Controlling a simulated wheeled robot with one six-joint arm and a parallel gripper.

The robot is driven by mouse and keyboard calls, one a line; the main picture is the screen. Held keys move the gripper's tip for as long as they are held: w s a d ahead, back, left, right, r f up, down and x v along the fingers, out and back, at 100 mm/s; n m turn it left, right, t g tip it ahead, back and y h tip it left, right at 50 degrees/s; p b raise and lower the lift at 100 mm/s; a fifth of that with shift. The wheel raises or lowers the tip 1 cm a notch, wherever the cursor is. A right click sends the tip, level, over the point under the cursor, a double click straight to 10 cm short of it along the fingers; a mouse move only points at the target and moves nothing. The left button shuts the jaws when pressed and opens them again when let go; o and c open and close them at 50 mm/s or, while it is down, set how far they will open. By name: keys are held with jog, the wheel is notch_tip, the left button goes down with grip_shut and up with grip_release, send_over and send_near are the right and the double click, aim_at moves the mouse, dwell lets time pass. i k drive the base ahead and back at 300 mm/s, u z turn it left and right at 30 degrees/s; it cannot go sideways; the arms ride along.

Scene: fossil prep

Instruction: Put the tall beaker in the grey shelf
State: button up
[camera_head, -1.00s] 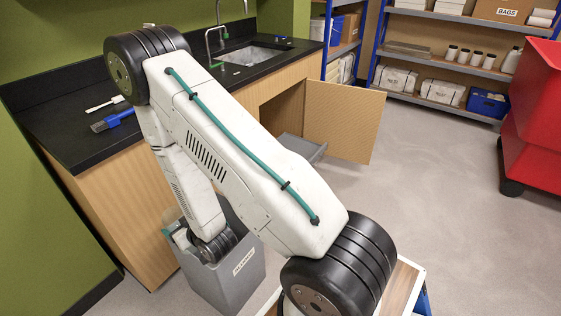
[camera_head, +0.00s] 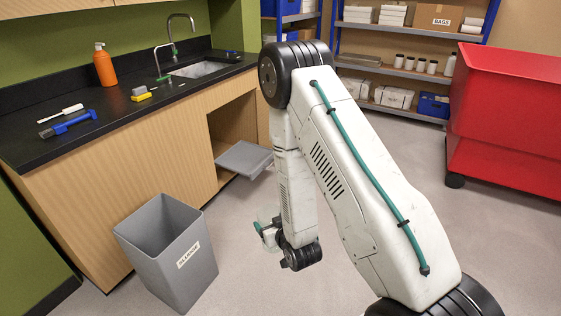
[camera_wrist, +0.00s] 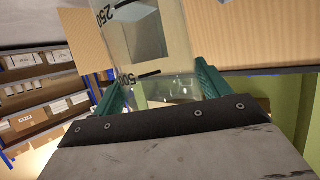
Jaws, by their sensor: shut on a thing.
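The tall beaker (camera_wrist: 148,35) is clear glass with black graduation marks, "250" and "500" among them. In the wrist view my gripper (camera_wrist: 160,86) is shut on it, with a teal finger on each side. In the head view my gripper (camera_head: 266,230) hangs low over the floor in front of the counter, partly hidden by my wrist; the beaker is hard to make out there. The grey shelf (camera_head: 243,158) sticks out of the open cabinet under the sink, behind and left of my gripper. Nothing is seen on its visible part.
A grey bin (camera_head: 187,262) stands on the floor at left. The black counter (camera_head: 110,118) holds a blue-handled brush (camera_head: 68,123) and an orange bottle (camera_head: 104,65). A red cart (camera_head: 508,125) stands at right. My arm hides the cabinet door. The floor between is clear.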

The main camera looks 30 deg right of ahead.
aim_at(244, 157)
jog(key=z, duration=0.6)
jog(key=i, duration=0.7)
jog(key=z, duration=0.65)
jog(key=i, duration=1.3)
jog(key=u, duration=0.5)
jog(key=i, duration=0.8)
jog(key=u, duration=1.55)
jog(key=i, duration=1)
jog(key=u, duration=0.2)
